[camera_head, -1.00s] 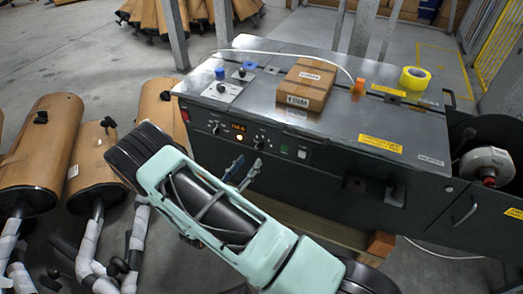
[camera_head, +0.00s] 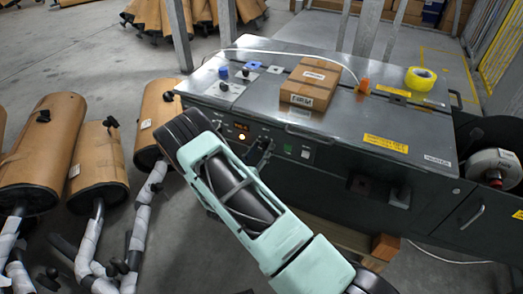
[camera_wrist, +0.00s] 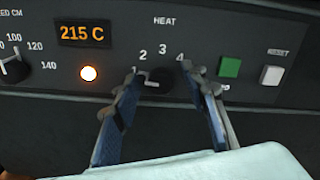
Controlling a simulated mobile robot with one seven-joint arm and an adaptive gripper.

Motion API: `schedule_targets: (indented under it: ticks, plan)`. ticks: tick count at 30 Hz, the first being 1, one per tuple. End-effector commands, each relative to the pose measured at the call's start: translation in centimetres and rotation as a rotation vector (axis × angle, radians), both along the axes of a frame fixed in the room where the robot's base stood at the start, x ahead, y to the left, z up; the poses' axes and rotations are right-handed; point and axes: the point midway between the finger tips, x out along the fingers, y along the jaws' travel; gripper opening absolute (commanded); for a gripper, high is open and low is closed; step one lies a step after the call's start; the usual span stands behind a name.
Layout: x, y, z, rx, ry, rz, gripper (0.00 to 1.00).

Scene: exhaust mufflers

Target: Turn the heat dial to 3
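The heat dial (camera_wrist: 157,83) is a black knob under the word HEAT on the dark control panel (camera_wrist: 220,45), seen in the wrist view. The numbers 2, 3 and 4 curve above it, with 3 at the top; its pointer direction is unclear. My gripper (camera_wrist: 164,80) is open, with one blue-and-grey finger on each side of the dial. I cannot tell whether either finger touches it. The left finger covers the area left of the dial, near the low numbers. In the head view my gripper (camera_head: 260,152) is at the machine's front panel and the dial is hidden.
An orange display (camera_wrist: 85,33) reads 215 C above a lit lamp (camera_wrist: 89,73). A green button (camera_wrist: 230,67) and a white reset button (camera_wrist: 271,75) sit right of the dial. A speed knob (camera_wrist: 14,72) is left. A cardboard box (camera_head: 311,84) and yellow tape (camera_head: 420,78) lie on top.

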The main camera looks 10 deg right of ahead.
Motion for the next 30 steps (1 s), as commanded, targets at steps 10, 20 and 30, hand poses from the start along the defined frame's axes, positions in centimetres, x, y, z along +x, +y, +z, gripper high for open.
schedule_targets:
  ticks: [10, 20, 30]
  plan:
    - [0.09, -0.04, 0.03, 0.000, 0.000, 0.001, 0.31]
    - [0.08, -0.03, 0.02, 0.000, 0.000, 0.001, 0.00]
    - [0.08, -0.02, 0.00, 0.054, -0.040, 0.001, 0.00]
